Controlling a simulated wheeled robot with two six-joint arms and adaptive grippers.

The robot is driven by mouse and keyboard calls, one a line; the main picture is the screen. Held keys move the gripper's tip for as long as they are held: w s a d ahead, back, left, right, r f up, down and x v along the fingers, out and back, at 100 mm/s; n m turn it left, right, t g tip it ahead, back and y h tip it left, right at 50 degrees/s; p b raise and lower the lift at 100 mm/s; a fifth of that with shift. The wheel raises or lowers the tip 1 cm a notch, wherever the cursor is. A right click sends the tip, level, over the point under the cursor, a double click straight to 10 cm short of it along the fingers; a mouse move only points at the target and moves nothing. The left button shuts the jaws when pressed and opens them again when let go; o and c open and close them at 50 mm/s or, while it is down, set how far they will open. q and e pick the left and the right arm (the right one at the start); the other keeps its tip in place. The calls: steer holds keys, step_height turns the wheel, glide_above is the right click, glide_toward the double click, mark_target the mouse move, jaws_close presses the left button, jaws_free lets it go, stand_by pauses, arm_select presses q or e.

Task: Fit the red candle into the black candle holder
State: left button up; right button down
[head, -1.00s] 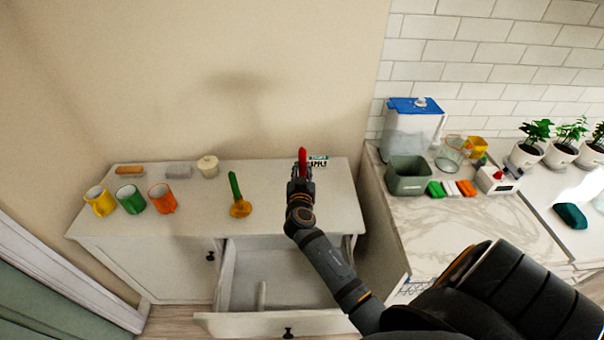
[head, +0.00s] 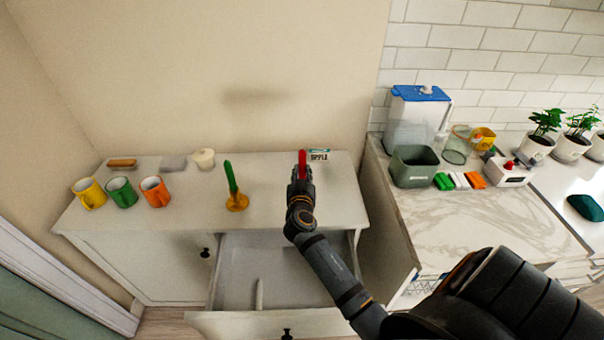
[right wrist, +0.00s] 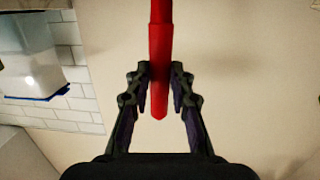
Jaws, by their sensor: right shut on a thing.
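The red candle (head: 302,161) stands roughly upright in my right gripper (head: 301,173), above the right part of the white cabinet top (head: 270,172). In the right wrist view my right gripper (right wrist: 160,85) is shut on the candle (right wrist: 160,45), with its tapered end sticking out between the fingers. I cannot make out the black candle holder; my gripper and arm hide part of the cabinet top. My left gripper is not in view.
An open drawer (head: 240,262) below holds a white stick-like thing (head: 260,294). Yellow (head: 88,194), green (head: 121,193) and orange (head: 155,192) mugs stand at the left. A small lettered sign (head: 319,155) is just right of the candle. A counter with containers lies further right.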

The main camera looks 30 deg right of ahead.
stand_by(0.3)
steer(key=shift+f, duration=0.1)
stand_by(0.5)
steer(key=shift+b, duration=0.4)
stand_by(0.4)
steer(key=shift+b, duration=0.3)
stand_by(0.4)
steer(key=shift+f+b, duration=1.55)
steer(key=shift+b, duration=0.55)
